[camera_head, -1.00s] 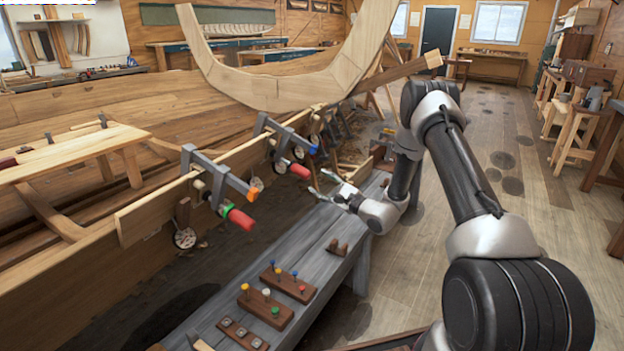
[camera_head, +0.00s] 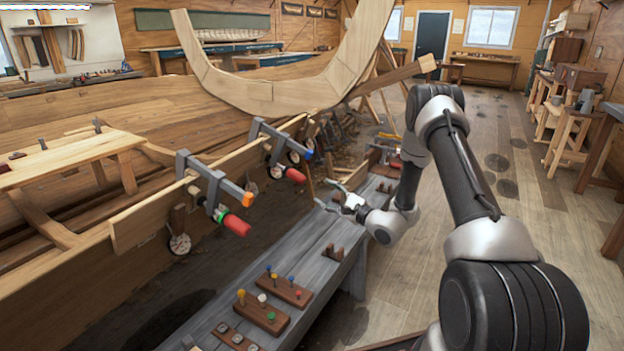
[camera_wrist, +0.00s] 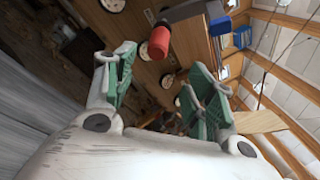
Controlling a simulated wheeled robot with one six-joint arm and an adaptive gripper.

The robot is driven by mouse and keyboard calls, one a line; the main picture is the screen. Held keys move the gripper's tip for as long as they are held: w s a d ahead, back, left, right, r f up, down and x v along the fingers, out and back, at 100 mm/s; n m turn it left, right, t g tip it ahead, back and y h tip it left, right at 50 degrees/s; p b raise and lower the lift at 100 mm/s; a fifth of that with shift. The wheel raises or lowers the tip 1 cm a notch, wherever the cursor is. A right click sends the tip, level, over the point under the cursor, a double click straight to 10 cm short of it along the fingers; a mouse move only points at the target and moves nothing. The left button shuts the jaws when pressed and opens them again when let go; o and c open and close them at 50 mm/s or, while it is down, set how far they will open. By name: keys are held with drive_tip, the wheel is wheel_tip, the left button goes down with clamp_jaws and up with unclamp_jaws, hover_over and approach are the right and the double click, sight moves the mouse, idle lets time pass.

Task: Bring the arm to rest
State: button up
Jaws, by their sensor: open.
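My gripper (camera_head: 326,194) is at the end of my bent arm, over the far part of the grey bench (camera_head: 325,262). Its fingers are apart, with nothing between them. In the wrist view my gripper (camera_wrist: 160,78) shows green-padded fingers spread wide and empty. A clamp with a red handle (camera_head: 236,225) and an orange tip sits on the hull's plank edge, left of my gripper. Another clamp with a red handle (camera_head: 295,175) and a blue tip is farther along. A red clamp handle (camera_wrist: 184,42) shows beyond the fingers in the wrist view.
Wooden blocks with coloured pegs (camera_head: 286,291) lie on the near part of the bench. The planked hull (camera_head: 140,110) fills the left, with a large curved frame (camera_head: 270,90) standing over it. The floor (camera_head: 500,200) to the right is mostly clear.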

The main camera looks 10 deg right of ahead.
drive_tip(key=s+a+f+n+g+y, duration=0.1)
drive_tip(key=s+a+f+g+y, duration=0.1)
drive_tip(key=s+a+g, duration=0.3)
drive_tip(key=s+f+n+g+y, duration=0.1)
drive_tip(key=s+f+g, duration=0.2)
drive_tip(key=s, duration=0.4)
drive_tip(key=s+r+n+g, duration=0.3)
drive_tip(key=s+g, duration=0.1)
drive_tip(key=s, duration=0.3)
drive_tip(key=s+r+n+g, duration=0.2)
drive_tip(key=s+r+g, duration=0.1)
drive_tip(key=s, duration=0.3)
drive_tip(key=s+d+r+n+g+h, duration=0.3)
drive_tip(key=s+d+r+n+h, duration=0.65)
drive_tip(key=s+d+r, duration=0.35)
drive_tip(key=s+d+r+n+t+h, duration=0.1)
drive_tip(key=s+r+n+t+h, duration=0.2)
drive_tip(key=r, duration=0.9)
drive_tip(key=s+t+h, duration=0.1)
drive_tip(key=s+t, duration=0.2)
drive_tip(key=shift+s+d+r, duration=0.3)
drive_tip(key=shift+r, duration=0.05)
